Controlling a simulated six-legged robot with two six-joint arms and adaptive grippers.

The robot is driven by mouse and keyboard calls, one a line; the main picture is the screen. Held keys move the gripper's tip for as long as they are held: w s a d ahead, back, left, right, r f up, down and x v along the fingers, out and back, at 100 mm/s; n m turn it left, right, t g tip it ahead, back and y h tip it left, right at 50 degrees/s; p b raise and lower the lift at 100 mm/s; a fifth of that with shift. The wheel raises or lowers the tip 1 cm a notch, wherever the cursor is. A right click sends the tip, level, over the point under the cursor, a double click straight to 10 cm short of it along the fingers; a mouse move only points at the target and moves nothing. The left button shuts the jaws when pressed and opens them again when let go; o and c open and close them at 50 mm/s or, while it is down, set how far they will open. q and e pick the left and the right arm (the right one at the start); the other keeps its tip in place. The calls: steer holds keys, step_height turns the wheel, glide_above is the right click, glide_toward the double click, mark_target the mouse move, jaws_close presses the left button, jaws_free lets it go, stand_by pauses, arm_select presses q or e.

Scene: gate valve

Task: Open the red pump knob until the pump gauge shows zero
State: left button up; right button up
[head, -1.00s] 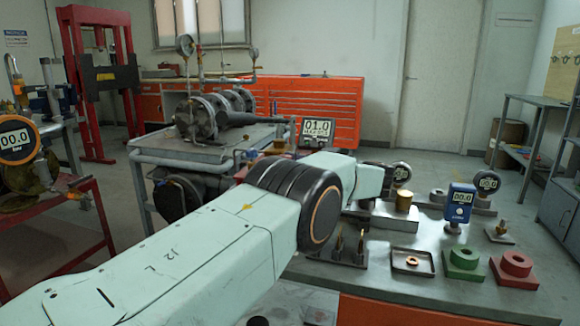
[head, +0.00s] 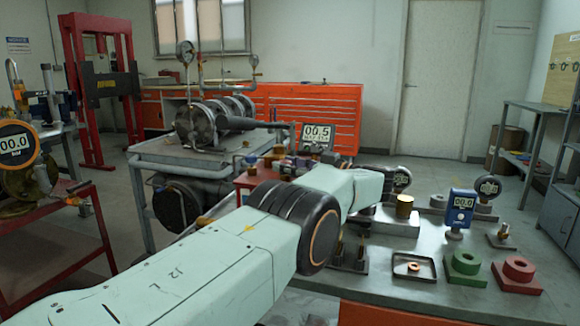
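The digital gauge (head: 317,133) behind my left arm reads 00.5. It stands over a small red stand (head: 243,181) with several small fittings. A small reddish part (head: 278,151) shows just left of the gauge. I cannot tell for sure whether it is the red pump knob. My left arm reaches in from the lower left and its forearm covers much of the area in front of the gauge. My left gripper is mostly hidden beyond the forearm, and its fingers cannot be made out. My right gripper is out of view.
The workbench (head: 400,298) at right holds a blue gauge (head: 461,207) reading 00.0, a brass cylinder (head: 404,206), a tray (head: 414,279), a green block (head: 464,266) and a red block (head: 517,274). An orange-rimmed gauge (head: 15,142) at left reads 00.0. Floor is free at the back right.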

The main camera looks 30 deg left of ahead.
mark_target(289, 162)
arm_select(q)
steer(key=shift+o, duration=1.1)
steer(key=shift+d, duration=0.1)
step_height(289, 162, up, 10)
steer(key=shift+f, duration=0.1)
